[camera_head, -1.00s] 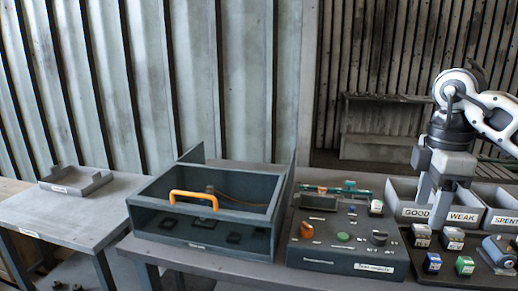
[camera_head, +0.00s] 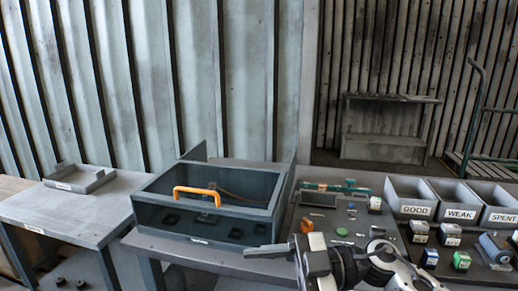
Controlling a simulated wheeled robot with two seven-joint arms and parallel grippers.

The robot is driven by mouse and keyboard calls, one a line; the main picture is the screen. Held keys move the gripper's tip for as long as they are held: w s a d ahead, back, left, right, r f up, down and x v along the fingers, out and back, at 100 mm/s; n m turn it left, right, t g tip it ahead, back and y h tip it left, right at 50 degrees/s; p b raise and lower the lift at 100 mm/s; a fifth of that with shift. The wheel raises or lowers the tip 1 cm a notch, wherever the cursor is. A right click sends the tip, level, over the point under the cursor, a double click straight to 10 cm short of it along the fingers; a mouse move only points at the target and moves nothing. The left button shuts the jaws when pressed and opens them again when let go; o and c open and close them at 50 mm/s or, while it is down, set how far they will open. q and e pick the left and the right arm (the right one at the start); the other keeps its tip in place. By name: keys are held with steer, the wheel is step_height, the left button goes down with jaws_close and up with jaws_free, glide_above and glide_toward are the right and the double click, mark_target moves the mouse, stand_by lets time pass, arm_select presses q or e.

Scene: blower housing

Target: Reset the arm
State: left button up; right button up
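My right gripper (camera_head: 290,257) is low at the front of the bench, in front of the control panel (camera_head: 335,222). Its arm comes in from the bottom right edge. Grey finger parts point left toward the front edge of the bench, and I see nothing held in them. The angle does not show clearly whether the fingers are apart. The gripper and arm hide the lower part of the panel. My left gripper is not in view.
A dark housing with an orange handle (camera_head: 196,196) stands left of the panel. Bins labelled GOOD (camera_head: 412,211), WEAK (camera_head: 460,215) and SPENT (camera_head: 503,218) stand at right, behind several small blocks. A side table (camera_head: 62,215) with a shallow tray (camera_head: 80,179) is at far left.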

steer(key=d+f+m+t+h, duration=0.45)
steer(key=f+m+t, duration=0.25)
steer(key=m+t, duration=0.25)
steer(key=d+f+m+t+h, duration=0.4)
steer(key=f+m+t+h, duration=0.1)
steer(key=f+m+t, duration=0.4)
steer(key=s+d+f+m+g+h, duration=0.1)
steer(key=s+d+f+g+h, duration=0.1)
steer(key=s+f, duration=0.4)
steer(key=s+d+f+m+g+h, duration=0.2)
steer(key=s+d+f+g+h, duration=0.1)
steer(key=f, duration=0.5)
steer(key=s+d+g, duration=0.1)
steer(key=s+g, duration=0.1)
steer(key=s, duration=0.1)
steer(key=shift+s+h, duration=0.35)
